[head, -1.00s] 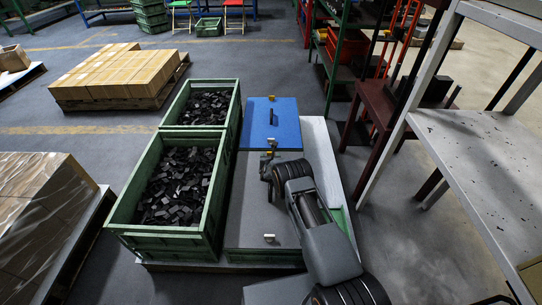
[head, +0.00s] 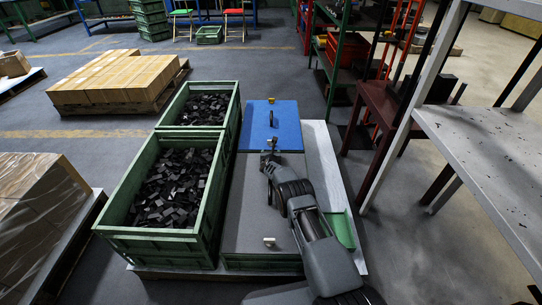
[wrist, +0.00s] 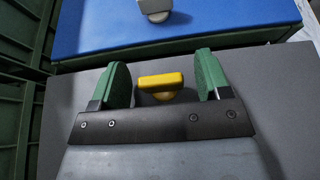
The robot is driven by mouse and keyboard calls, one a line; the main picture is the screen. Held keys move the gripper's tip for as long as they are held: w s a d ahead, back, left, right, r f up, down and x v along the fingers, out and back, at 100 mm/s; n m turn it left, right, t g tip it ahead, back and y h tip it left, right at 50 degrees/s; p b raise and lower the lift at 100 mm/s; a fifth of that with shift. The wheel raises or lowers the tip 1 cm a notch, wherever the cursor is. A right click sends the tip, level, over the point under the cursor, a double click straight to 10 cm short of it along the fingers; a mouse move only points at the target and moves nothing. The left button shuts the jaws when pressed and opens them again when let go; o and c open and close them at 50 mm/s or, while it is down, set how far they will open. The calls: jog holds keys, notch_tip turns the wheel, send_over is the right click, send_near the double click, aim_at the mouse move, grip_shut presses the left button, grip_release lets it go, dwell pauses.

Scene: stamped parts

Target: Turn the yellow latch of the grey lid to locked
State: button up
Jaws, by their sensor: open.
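The grey lid (wrist: 285,120) covers the nearer box in the head view (head: 245,205). The yellow latch (wrist: 160,80) sits near the lid's far edge, beside the blue lid. In the wrist view its bar lies crosswise, on a rounded yellow base. My gripper (wrist: 162,68) is open, with one green finger on each side of the latch. A gap shows between the bar and each finger. In the head view my gripper (head: 270,155) is over the far part of the grey lid and largely hides the latch. A pale latch (head: 269,242) sits at the lid's near edge.
The blue lid (head: 285,130) with a dark handle (head: 271,118) lies just beyond; a pale latch (wrist: 153,12) on it shows in the wrist view. Green crates of dark parts (head: 212,195) stand close on the left. A grey table (head: 480,140) stands at right.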

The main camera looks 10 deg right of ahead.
jog(key=c, duration=0.9)
jog(key=b, duration=0.2)
jog(key=m+h+b, duration=0.1)
jog(key=b, duration=0.1)
jog(key=shift+w+f, duration=0.15)
jog(key=shift+f, duration=0.2)
jog(key=shift+r+m+g+h+b, duration=0.1)
jog(key=shift+m+g+h+b, duration=0.25)
jog(key=shift+b, duration=0.4)
jog(key=shift+r+h, duration=0.2)
jog(key=shift+h, duration=0.05)
jog(key=shift+r+m+g+h, duration=0.1)
jog(key=shift+m+g+h, duration=0.15)
jog(key=shift+m+h, duration=0.5)
jog(key=o, duration=0.9)
